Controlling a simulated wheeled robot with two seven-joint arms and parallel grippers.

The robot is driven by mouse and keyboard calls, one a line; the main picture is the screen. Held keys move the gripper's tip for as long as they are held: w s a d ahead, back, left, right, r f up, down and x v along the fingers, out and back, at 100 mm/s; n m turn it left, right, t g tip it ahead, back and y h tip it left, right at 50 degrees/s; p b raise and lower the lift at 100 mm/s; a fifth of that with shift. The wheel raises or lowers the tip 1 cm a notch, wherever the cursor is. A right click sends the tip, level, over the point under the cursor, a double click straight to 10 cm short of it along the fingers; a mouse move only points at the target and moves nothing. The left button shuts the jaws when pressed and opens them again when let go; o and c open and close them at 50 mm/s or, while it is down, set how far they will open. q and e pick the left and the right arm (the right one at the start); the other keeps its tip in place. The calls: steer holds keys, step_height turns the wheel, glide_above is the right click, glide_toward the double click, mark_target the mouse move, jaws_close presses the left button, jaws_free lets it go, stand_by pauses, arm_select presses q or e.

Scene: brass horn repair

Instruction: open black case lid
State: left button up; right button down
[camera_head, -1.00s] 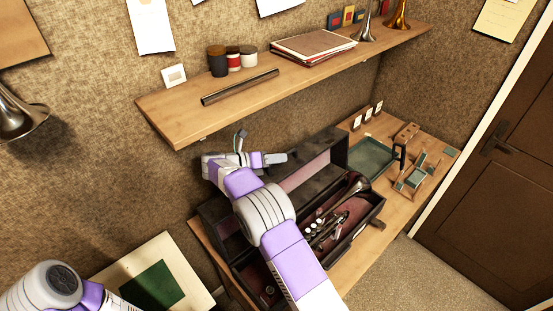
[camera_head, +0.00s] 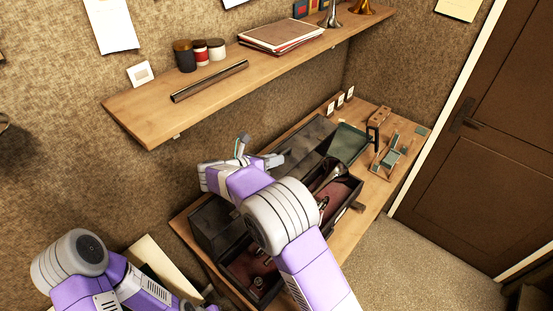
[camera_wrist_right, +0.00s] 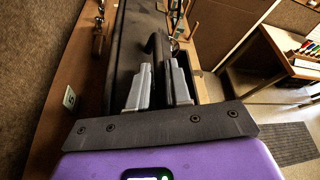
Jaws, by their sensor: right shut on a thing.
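The black case (camera_head: 252,286) sits on the wooden bench, with a reddish lining and a brass horn (camera_head: 336,178) partly visible inside. Its dark lid (camera_head: 308,138) stands raised at the back of the case, toward the wall. My right gripper (camera_head: 274,160) is at the lid, its fingers pointing right. In the right wrist view, the two grey fingers (camera_wrist_right: 159,82) are closed about a black part of the lid (camera_wrist_right: 132,45). My right forearm hides the middle of the case.
A wooden shelf (camera_head: 150,117) with jars, a dark tube and a stack of folders overhangs the bench. A green tray (camera_head: 348,143) and a small wooden stand (camera_head: 390,158) are right of the case. A brown door (camera_head: 500,150) is at the right, with open floor before it.

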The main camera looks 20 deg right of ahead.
steer(key=c, duration=1.1)
jaws_free()
steer(key=shift+c, duration=0.2)
steer(key=v, duration=0.7)
steer(key=shift+s+a+r+b, duration=0.1)
steer(key=shift+s+a+b, duration=0.05)
steer(key=shift+a+b, duration=0.2)
